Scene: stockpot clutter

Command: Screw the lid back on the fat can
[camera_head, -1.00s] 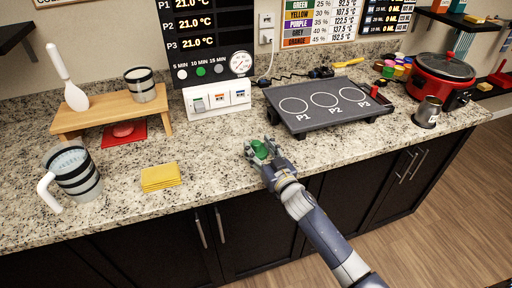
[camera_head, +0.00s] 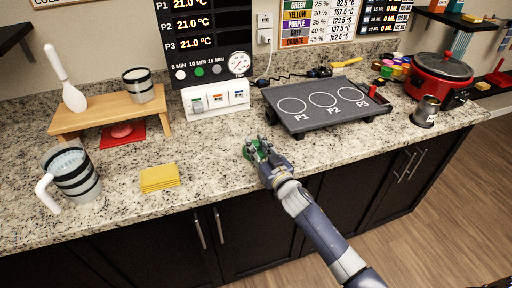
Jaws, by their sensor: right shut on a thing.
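My right gripper (camera_head: 258,147) is low over the front middle of the counter, shut on a small green thing (camera_head: 248,152). The fingers cover much of it, and I cannot tell whether it is a lid alone or a lid on a can. No separate fat can shows clearly near the gripper. Several small cans with coloured tops (camera_head: 391,69) stand in a group at the back right, too small to tell apart. My left gripper is out of view.
A dark hot plate (camera_head: 322,103) stands behind and right of the gripper. Yellow sponges (camera_head: 159,178), a striped pitcher (camera_head: 73,175) and a wooden stand (camera_head: 106,112) are to the left. A red pot (camera_head: 441,78) and metal cup (camera_head: 427,111) are at right. Counter around the gripper is clear.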

